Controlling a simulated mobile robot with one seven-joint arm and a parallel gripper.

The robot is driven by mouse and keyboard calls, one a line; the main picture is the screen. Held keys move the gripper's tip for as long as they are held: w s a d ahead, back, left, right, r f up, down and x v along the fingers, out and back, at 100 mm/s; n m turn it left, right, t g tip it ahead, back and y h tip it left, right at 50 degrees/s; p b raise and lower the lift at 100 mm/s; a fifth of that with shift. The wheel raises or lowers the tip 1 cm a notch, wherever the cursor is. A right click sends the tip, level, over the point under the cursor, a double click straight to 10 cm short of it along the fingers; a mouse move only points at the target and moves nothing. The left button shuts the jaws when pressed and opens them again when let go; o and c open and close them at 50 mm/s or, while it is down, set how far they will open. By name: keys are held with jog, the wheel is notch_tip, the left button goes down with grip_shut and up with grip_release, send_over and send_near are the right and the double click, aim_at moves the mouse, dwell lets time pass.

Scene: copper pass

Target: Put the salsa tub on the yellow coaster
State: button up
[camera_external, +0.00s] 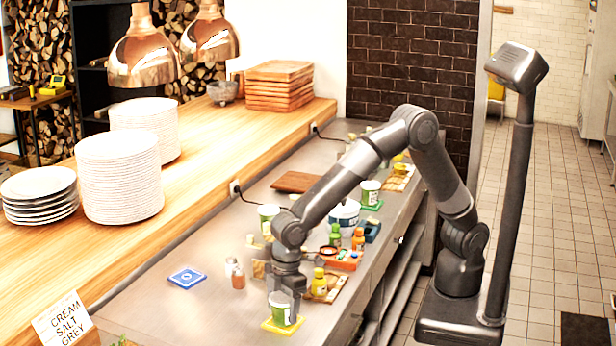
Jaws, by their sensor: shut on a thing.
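My gripper (285,291) points down at the front of the steel counter and is shut on a white and green tub (281,312). I take this for the salsa tub; its label is too small to read. The tub is upright over the yellow coaster (268,325), within its outline. I cannot tell whether its base touches the coaster or hangs just above it. The fingers partly cover the tub's upper part.
A blue coaster (187,278) lies to the left. Similar green tubs stand further back (268,213) and on a green coaster (370,191). A yellow bottle (319,283) on a wooden board and small shakers (238,278) are close by. The counter's left front is clear.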

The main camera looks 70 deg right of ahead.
jog(key=shift+r, duration=0.1)
jog(key=o, duration=1.2)
jog(key=shift+c, duration=0.2)
jog(key=r, duration=0.4)
jog(key=d+r, duration=0.1)
jog(key=r, duration=0.6)
jog(key=shift+s+d+r, duration=0.15)
jog(key=shift+s+r, duration=0.15)
jog(key=shift+r, duration=0.15)
